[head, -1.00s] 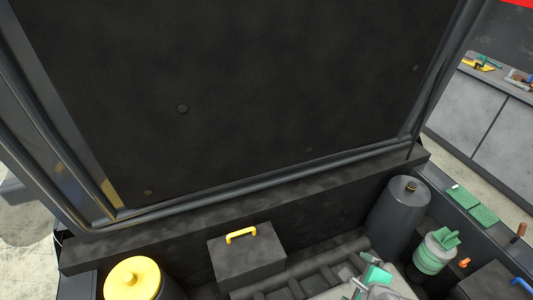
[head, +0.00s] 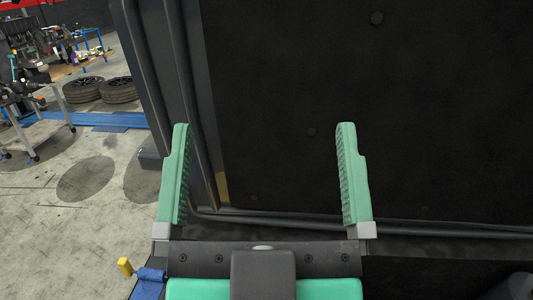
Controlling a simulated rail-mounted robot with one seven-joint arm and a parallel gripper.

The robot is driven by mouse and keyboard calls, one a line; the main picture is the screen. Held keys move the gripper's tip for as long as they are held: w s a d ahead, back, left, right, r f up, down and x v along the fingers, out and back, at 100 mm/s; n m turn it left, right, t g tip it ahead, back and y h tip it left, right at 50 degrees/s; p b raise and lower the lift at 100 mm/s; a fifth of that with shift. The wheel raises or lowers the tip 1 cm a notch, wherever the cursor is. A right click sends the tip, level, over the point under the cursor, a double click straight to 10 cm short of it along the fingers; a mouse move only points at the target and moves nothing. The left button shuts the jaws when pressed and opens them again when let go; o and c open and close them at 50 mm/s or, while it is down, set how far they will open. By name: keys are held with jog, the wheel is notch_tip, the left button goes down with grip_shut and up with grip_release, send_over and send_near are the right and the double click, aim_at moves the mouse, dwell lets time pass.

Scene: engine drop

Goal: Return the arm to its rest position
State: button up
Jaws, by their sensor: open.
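My gripper (head: 263,128) is in the head view, pointing up the picture. Its two green, ridged fingers stand wide apart with nothing between them. The fingers appear in front of the open black hood (head: 430,130) and its grey edge frame. I cannot tell how far the fingers are from the hood. The gripper's dark palm and green body fill the bottom middle and hide what lies behind them.
A blue item (head: 150,275) and a yellow piece (head: 125,267) are at the lower left. A cart (head: 38,135) and tires (head: 118,90) stand far left. Concrete floor there is mostly clear.

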notch_tip(320, 180, up, 12)
jog(key=p, duration=1.1)
jog(key=shift+p, duration=0.4)
